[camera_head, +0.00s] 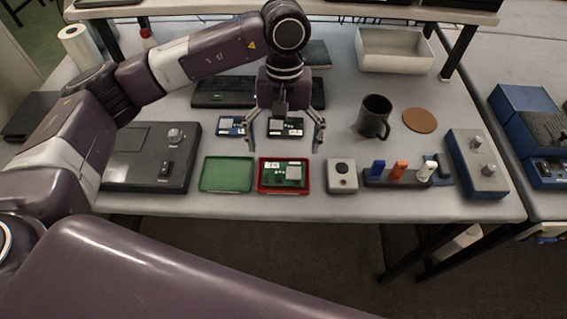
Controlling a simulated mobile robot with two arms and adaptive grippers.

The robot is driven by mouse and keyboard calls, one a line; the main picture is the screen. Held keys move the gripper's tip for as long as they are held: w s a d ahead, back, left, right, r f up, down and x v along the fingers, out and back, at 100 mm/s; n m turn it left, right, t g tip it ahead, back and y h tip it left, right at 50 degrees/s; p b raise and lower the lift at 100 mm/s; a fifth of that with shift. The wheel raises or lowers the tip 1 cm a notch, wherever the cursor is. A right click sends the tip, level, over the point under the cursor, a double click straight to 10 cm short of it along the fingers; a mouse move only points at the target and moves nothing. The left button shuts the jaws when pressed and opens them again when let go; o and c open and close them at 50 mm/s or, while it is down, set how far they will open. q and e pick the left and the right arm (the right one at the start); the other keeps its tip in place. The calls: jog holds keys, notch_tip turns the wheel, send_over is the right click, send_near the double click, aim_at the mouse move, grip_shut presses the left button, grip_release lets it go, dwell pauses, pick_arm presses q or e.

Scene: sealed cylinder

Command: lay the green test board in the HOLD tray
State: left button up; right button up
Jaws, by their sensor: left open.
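A green test board (284,174) with a pale block on it lies in a red tray (261,190) at the front middle of the table. A green tray (228,174) is just left of it and looks empty. I cannot read which tray is marked HOLD. My left gripper (284,145) is open and empty, fingers pointing down, on the far side of the red tray. A black board (286,133) shows between its fingers, apparently below them. My right gripper is not in view.
A blue board (230,126) lies left of the black board. A black power unit (150,157) stands left of the trays. To the right are a grey button box (342,177), a rack (405,180) of coloured items, a dark mug (374,118) and a blue-grey box (478,162).

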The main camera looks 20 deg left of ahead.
pick_arm(q)
jog(key=shift+w+r+b, duration=0.15)
jog(key=shift+r+b, duration=0.1)
jog(key=shift+r, duration=0.9)
jog(key=shift+w+r+b, duration=0.1)
jog(key=shift+r+b, duration=0.1)
jog(key=shift+r, duration=0.95)
jog(key=shift+s+f, duration=0.1)
